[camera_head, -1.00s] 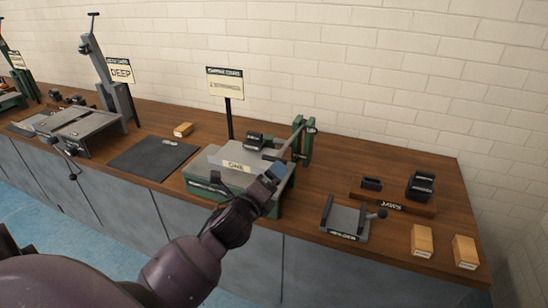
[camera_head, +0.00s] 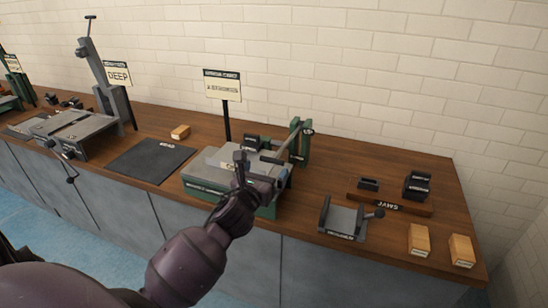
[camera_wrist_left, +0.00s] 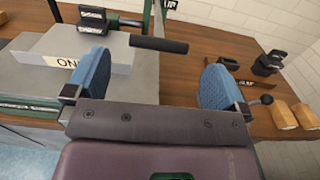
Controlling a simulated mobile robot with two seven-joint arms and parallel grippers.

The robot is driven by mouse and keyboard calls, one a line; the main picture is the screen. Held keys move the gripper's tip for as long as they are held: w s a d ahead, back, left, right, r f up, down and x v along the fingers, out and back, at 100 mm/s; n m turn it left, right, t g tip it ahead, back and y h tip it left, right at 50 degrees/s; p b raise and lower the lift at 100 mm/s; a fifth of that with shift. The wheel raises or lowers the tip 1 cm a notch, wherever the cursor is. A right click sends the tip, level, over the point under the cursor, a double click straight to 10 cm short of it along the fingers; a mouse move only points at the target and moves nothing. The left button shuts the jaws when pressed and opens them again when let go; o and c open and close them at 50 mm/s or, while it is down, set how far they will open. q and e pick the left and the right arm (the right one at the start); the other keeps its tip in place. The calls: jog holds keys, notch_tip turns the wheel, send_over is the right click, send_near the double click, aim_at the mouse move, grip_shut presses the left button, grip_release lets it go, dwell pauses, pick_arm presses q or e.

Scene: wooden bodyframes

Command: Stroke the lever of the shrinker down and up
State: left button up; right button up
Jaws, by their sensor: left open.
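The shrinker (camera_head: 228,190) is a green machine with a grey top plate, standing near the front edge of the bench. Its lever (camera_head: 294,138) slopes down from the green post, and its black handle (camera_wrist_left: 160,44) shows in the left wrist view. My left gripper (camera_head: 256,166) is over the front of the shrinker, its jaws open and empty. In the left wrist view its blue finger pads (camera_wrist_left: 153,70) are spread wide, with the handle lying ahead between them; contact cannot be told. The gripper hides part of the plate's label in the head view. My right gripper is not in view.
A sign on a post (camera_head: 222,86) stands behind the shrinker. A small grey holder (camera_head: 343,218) with a ball-ended lever, a jaws board (camera_head: 390,203) and wooden blocks (camera_head: 419,240) are to the right. A dark mat (camera_head: 150,160) lies to the left.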

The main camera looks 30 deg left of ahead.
aim_at(271, 161)
pick_arm(q)
jog(key=x, duration=0.7)
jog(key=shift+w+a, duration=0.1)
jog(key=shift+w, duration=0.1)
